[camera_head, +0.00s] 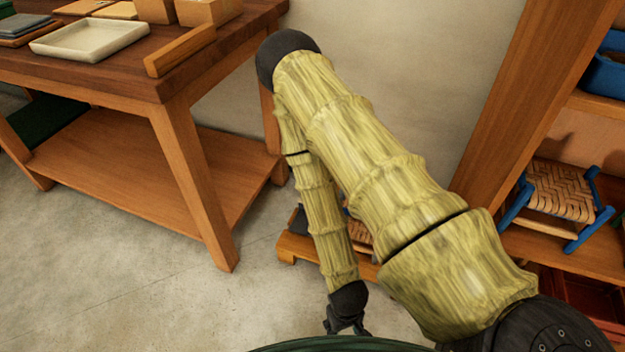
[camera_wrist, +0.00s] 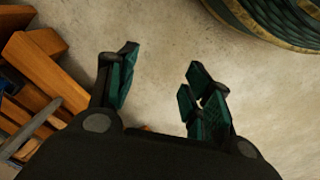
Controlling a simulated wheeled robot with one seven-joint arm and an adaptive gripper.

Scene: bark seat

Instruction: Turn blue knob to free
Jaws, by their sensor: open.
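I see no blue knob that I can make out in either view. My gripper (camera_head: 345,318) hangs pointing down at the end of my bent arm, low over the floor, in the lower middle of the head view. In the wrist view my gripper (camera_wrist: 160,82) has its teal-padded fingers spread apart, with only bare floor between them. A low wooden piece (camera_head: 292,248) stands on the floor behind my forearm, mostly hidden by it. Wooden parts also show at the left of the wrist view (camera_wrist: 45,70), with a grey bar and a small blue patch among them.
A wooden workbench (camera_head: 205,205) with a pale tray (camera_head: 90,39) on top stands at left. At right, a shelf unit (camera_head: 535,110) holds a blue stool with a woven seat (camera_head: 560,190) and a blue bin (camera_head: 605,75). The concrete floor (camera_head: 110,270) at lower left is clear.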

